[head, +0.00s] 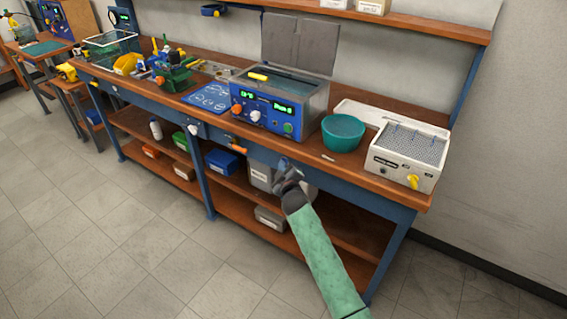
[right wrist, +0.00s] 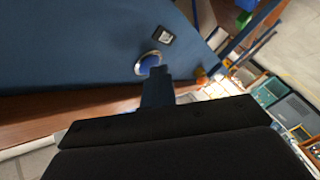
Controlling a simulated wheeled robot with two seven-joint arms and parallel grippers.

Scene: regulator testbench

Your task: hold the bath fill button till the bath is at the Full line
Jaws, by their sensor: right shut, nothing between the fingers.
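The bath (head: 262,110) is a blue-fronted tank with green displays and a raised grey lid, on the bench. Its water level and Full line cannot be made out. A round blue button with a silver ring (right wrist: 147,65) sits on the bench's blue front rail, beside a small black label (right wrist: 163,35). My right gripper (head: 287,168) is shut and empty in front of this rail, below the bath. In the right wrist view its fingertips (right wrist: 156,84) reach the button's edge and partly cover it. I cannot tell whether the button is pressed. My left gripper is out of view.
A teal bowl (head: 343,133) and a white unit with a yellow knob (head: 404,158) stand right of the bath. A blue mat (head: 207,97) lies left of it. An orange-handled part (head: 237,148) sticks out from the rail.

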